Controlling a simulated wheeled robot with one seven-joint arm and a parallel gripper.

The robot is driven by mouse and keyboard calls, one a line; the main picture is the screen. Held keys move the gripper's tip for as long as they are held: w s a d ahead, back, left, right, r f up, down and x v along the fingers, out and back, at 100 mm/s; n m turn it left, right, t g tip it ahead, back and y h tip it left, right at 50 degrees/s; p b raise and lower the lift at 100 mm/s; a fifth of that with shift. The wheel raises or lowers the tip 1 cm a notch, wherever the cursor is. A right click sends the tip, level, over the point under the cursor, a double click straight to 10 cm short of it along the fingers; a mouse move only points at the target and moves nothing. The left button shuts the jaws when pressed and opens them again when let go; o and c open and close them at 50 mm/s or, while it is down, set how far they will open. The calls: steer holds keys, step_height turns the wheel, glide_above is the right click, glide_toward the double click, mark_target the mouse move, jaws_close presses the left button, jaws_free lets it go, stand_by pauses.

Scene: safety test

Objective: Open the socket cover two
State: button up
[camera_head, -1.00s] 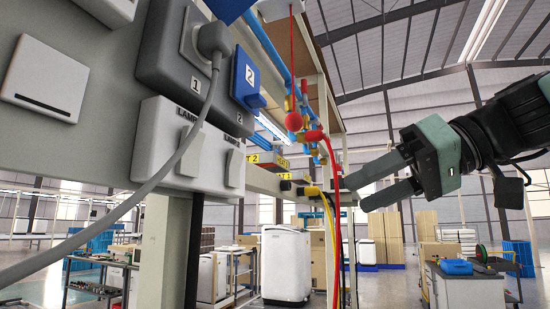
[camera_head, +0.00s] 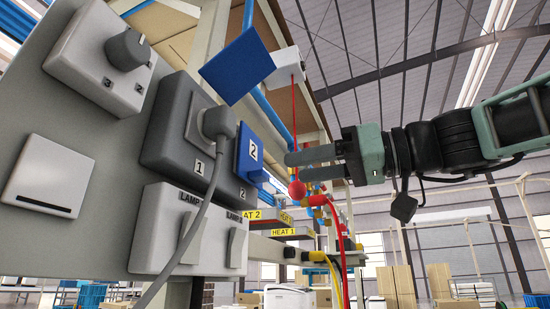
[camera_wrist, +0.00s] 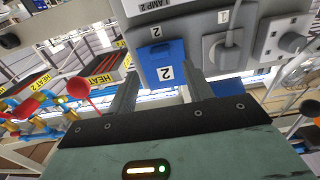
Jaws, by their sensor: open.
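The blue socket cover two (camera_head: 250,158), with a white label "2", sits shut on the right part of the dark grey socket box (camera_head: 165,140). In the wrist view the cover (camera_wrist: 158,66) lies just beyond the fingertips, roughly between them. My gripper (camera_head: 288,166) is to the right of the cover in the head view, its fingers pointing left at it. The fingers are apart and empty. In the wrist view my gripper (camera_wrist: 158,88) shows a clear gap between its fingers. I see no contact with the cover.
A plug (camera_head: 217,122) with a grey cable fills socket 1. Lamp switches (camera_head: 238,248) are below, and a rotary knob (camera_head: 128,50) is above left. A red ball (camera_head: 297,188) on a red cord hangs near the fingers. A blue plate (camera_head: 237,66) juts out above.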

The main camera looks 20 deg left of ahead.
mark_target(267, 174)
steer(key=shift+w+a+p, duration=0.2)
steer(key=shift+a+p, duration=0.9)
steer(key=shift+a, duration=1.85)
steer(key=shift+c, duration=0.3)
jaws_close()
steer(key=shift+d+r, duration=0.1)
